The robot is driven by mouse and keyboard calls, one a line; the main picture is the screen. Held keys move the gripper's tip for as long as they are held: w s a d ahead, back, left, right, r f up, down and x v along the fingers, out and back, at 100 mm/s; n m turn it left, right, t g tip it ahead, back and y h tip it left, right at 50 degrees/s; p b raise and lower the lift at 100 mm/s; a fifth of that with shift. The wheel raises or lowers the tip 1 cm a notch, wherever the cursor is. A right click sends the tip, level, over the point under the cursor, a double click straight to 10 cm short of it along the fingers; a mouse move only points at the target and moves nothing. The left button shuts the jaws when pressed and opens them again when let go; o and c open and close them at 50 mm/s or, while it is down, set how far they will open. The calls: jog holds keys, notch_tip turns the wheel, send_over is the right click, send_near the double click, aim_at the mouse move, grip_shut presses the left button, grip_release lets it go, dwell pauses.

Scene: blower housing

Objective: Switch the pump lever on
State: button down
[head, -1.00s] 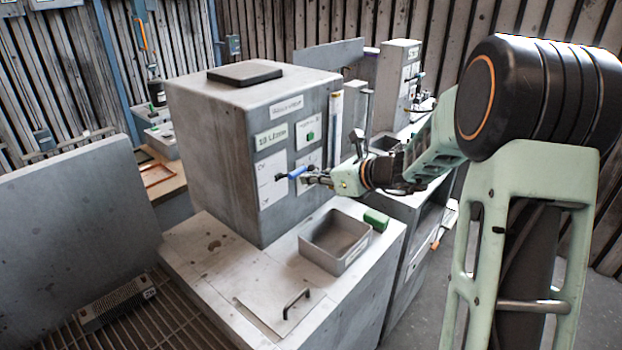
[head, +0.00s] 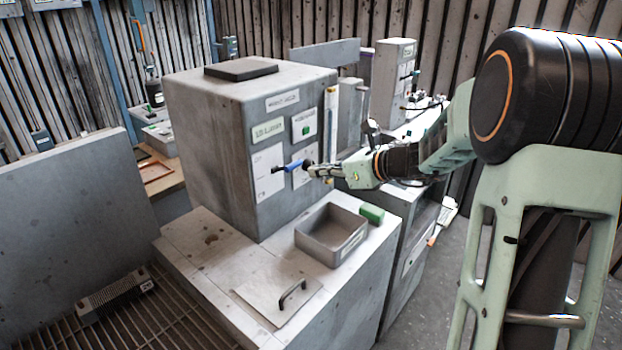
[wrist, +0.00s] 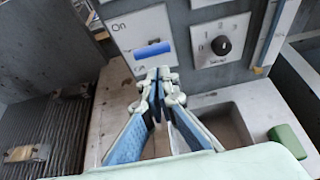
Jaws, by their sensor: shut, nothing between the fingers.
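The pump lever (head: 288,166) has a blue handle and sits on a white plate on the front of the grey housing (head: 205,135). In the wrist view the lever (wrist: 153,51) lies about level, rising slightly to the right. "On" is printed above it and a smaller, blurred label shows below it. My gripper (head: 314,171) is just right of the lever's free end in the head view. In the wrist view my gripper (wrist: 157,75) is shut and empty, its tips just below the handle. I cannot tell whether they touch it.
A selector dial (wrist: 221,45) is right of the lever. Below the panel, an open grey bin (head: 332,235) and a green block (head: 372,214) stand on the bench. A flat lid with a dark handle (head: 292,292) lies in front. A yellow-marked vertical gauge (head: 330,125) is on the housing's right.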

notch_tip(320, 180, up, 6)
jog(key=s+d, duration=0.1)
jog(key=shift+s+d+f, duration=0.2)
jog(key=shift+s+d, duration=0.05)
jog(key=shift+d, duration=0.1)
jog(key=shift+s, duration=0.1)
